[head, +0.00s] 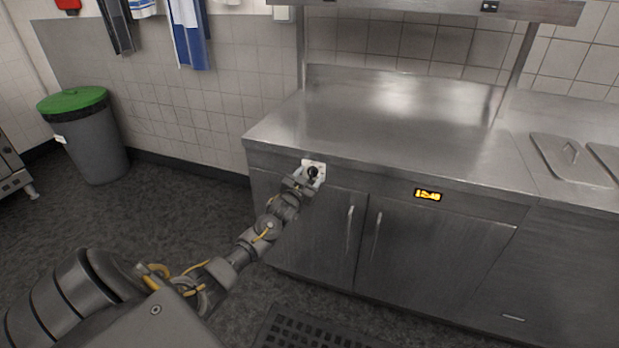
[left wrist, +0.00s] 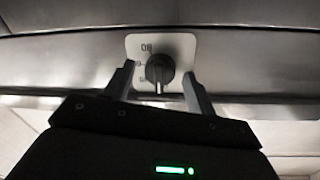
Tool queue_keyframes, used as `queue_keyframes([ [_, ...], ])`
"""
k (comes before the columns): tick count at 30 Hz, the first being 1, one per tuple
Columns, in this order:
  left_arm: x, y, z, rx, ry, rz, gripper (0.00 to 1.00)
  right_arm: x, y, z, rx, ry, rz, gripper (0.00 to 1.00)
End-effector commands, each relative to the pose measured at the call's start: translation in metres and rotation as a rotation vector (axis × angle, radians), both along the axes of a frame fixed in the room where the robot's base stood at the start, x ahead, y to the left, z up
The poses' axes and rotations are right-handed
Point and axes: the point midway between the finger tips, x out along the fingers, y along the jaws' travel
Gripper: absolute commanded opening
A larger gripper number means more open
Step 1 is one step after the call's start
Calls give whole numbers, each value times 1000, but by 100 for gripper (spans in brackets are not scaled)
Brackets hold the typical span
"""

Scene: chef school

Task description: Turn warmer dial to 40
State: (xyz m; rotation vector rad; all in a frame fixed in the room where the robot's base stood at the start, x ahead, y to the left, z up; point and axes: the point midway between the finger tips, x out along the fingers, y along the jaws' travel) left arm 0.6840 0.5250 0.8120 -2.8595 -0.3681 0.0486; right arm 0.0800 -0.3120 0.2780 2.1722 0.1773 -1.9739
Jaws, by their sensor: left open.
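The warmer dial (head: 313,172) is a black knob on a white plate at the front edge of the steel counter, left of its middle. In the left wrist view the dial (left wrist: 159,70) sits on its plate (left wrist: 180,46) with a few markings; the top one looks like 80, and the others are too small to read. A pale pointer on the knob points downward in that view. My left gripper (left wrist: 159,85) is open, with one finger on each side of the dial; I cannot tell whether they touch it. My right gripper is out of view.
The steel counter (head: 400,120) has a clear top. Below it are cabinet doors with vertical handles (head: 349,228). An orange digital display (head: 428,195) is on the front panel. A grey bin with a green lid (head: 72,100) stands at the left. A black mat (head: 310,332) lies on the floor.

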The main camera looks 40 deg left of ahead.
Motion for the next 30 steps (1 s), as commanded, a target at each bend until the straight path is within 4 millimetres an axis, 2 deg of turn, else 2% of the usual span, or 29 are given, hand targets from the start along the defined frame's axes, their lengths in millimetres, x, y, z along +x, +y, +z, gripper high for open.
queue_keyframes([
  [1,0,0,0,0,0,0,53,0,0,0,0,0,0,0],
  [11,0,-4,0,-1,0,-1,11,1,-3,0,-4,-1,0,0],
  [20,0,-1,1,45,17,-2,11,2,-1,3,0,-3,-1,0],
  [30,1,-1,3,270,94,-3,11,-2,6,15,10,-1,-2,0],
])
